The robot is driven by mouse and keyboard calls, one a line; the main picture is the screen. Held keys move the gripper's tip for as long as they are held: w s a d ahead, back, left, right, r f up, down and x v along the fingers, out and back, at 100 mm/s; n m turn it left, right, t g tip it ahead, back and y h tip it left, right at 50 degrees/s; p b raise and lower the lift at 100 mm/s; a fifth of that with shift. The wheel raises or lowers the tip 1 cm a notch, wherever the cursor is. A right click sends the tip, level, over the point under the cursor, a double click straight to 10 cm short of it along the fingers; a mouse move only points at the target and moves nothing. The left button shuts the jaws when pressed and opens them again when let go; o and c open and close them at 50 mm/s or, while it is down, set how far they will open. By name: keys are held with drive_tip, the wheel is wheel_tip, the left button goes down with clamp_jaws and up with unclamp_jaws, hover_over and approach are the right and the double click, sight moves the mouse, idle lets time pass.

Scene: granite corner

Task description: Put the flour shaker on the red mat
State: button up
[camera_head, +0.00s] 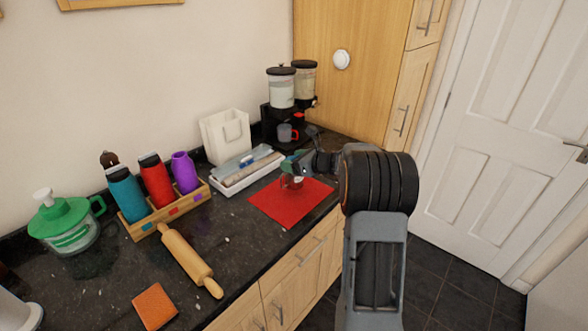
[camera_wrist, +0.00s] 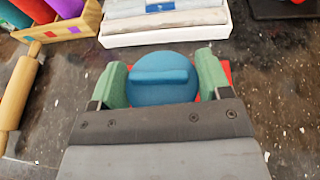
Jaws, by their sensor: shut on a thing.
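The flour shaker (camera_wrist: 163,80) has a round blue lid with a raised bar, seen from above in the wrist view. My gripper (camera_wrist: 164,85) is shut on it, with one green finger on each side of the lid. In the head view the shaker's small body (camera_head: 291,182) shows under my gripper (camera_head: 295,166), over the red mat (camera_head: 284,205). I cannot tell whether its base touches the mat. A bit of the red mat (camera_wrist: 226,68) shows beside the right finger in the wrist view; my gripper and the shaker hide more of it.
A white tray (camera_head: 225,189) with packets lies behind the mat, left of a dispenser stand (camera_head: 272,118) with a mug. A wooden rack (camera_head: 155,222) of bottles, a rolling pin (camera_head: 190,260) and an orange square (camera_head: 154,306) are to the left. The front of the mat is clear.

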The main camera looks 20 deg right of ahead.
sight(292, 182)
drive_tip(key=shift+w+d+f, duration=0.1)
drive_tip(key=shift+d+f, duration=0.05)
drive_tip(key=shift+f, duration=1.55)
drive_tip(key=shift+f, duration=0.1)
drive_tip(key=o, duration=1.3)
